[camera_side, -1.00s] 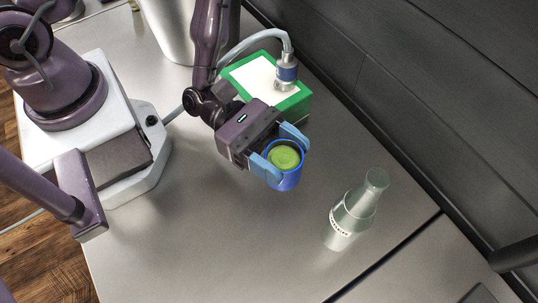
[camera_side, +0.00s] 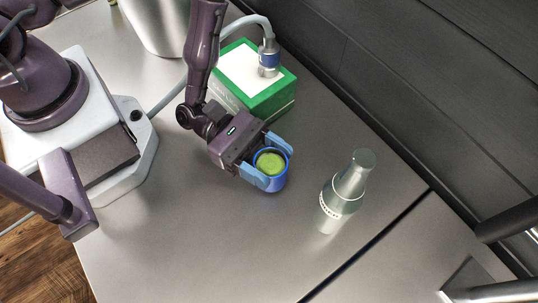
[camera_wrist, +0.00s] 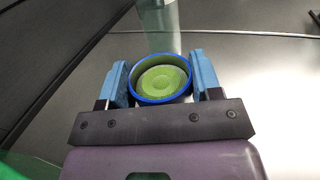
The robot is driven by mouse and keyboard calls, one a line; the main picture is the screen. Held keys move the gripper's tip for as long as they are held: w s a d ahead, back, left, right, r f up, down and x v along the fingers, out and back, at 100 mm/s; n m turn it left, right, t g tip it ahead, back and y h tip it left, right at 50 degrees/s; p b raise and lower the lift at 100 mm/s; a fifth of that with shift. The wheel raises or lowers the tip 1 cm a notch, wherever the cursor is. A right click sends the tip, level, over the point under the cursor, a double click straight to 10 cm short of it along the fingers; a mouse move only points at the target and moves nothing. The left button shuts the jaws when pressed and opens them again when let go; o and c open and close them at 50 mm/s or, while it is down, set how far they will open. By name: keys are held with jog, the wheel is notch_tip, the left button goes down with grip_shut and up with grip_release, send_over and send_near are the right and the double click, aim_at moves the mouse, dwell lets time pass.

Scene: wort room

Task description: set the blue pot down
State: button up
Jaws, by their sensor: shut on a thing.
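The blue pot (camera_side: 272,180) is a small round cup with a blue rim and a green textured top inside. My gripper (camera_side: 266,160) is shut on it, with one light blue finger on each side. The pot is upright, near the middle of the side view. I cannot tell whether its base touches the metal table (camera_side: 190,235) or hangs just above it. In the wrist view the pot (camera_wrist: 161,98) sits between the two blue fingers, and its underside is hidden.
A grey-green bottle (camera_side: 340,196) stands to the right of the pot, with a gap between. A green box (camera_side: 268,100) with a white top and a hosed fitting (camera_side: 268,58) is close behind my gripper. The table in front is clear. A dark wall (camera_side: 400,90) runs behind.

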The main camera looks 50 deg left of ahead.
jog(key=shift+f, duration=0.55)
jog(key=o, duration=1.1)
